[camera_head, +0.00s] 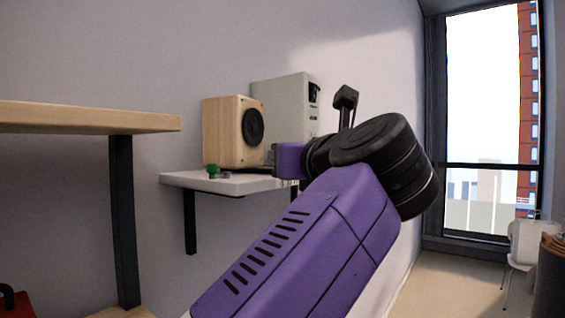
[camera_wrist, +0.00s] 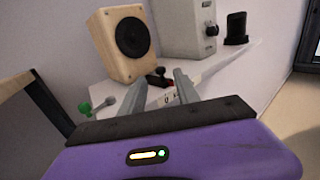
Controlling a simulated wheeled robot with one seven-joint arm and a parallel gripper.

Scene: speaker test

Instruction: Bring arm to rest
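My gripper (camera_wrist: 157,92) shows in the wrist view with its two grey fingers apart and nothing visible between the tips. It points toward a white wall shelf (camera_wrist: 207,67). In the head view my purple arm reaches up and forward from the lower middle, with its black joint at the right. It hides much of the gripper and the right part of the shelf (camera_head: 225,184).
A small green object (camera_head: 211,170) sits at the shelf's left end. A small red and black item (camera_wrist: 159,77) lies beyond the fingers. A wooden tabletop (camera_head: 80,117) juts in at left. A white chair (camera_head: 527,243) stands at right near the window.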

